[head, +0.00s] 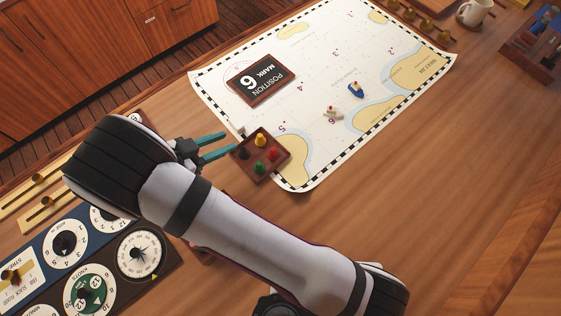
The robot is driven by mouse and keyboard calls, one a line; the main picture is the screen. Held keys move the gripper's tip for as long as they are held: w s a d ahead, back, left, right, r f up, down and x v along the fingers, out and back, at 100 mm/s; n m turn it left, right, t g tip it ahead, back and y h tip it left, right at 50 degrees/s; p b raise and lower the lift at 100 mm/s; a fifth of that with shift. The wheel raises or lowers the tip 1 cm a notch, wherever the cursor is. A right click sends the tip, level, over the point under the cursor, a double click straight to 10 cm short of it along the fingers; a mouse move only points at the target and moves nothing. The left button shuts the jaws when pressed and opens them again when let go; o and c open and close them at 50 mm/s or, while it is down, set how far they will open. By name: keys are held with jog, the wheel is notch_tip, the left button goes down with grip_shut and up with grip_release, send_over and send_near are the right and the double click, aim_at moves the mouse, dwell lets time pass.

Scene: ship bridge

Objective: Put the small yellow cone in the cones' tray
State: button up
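The small yellow cone (260,139) stands upright in the cones' tray, at the tray's upper part in the head view. The cones' tray (283,166) is a small reddish-brown square tray lying on the near left corner of the chart. It also holds a red cone (273,153), a green cone (259,167) and a dark cone (243,154). My gripper (229,143) has two teal fingers spread apart with nothing between them. Its fingertips are just left of the tray in the picture. I cannot tell their height or whether they touch it.
A white chart (330,75) covers the table middle, with a plaque marked 6 (261,79), a blue boat (356,89) and a cream boat (334,112). Dial panels (80,250) are at lower left. A mug (473,12) is at upper right.

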jog(key=w+r+n+y, duration=0.1)
jog(key=w+r+y, duration=1.05)
jog(key=r, duration=0.35)
jog(key=s+d+n+g+h, duration=0.1)
jog(key=s+d+g, duration=0.3)
jog(key=s+d, duration=0.7)
jog(key=s+d+n+g+h, duration=0.1)
jog(key=s+d+g, duration=0.4)
jog(key=s+d, duration=0.7)
jog(key=s, duration=0.5)
jog(key=shift+s, duration=0.2)
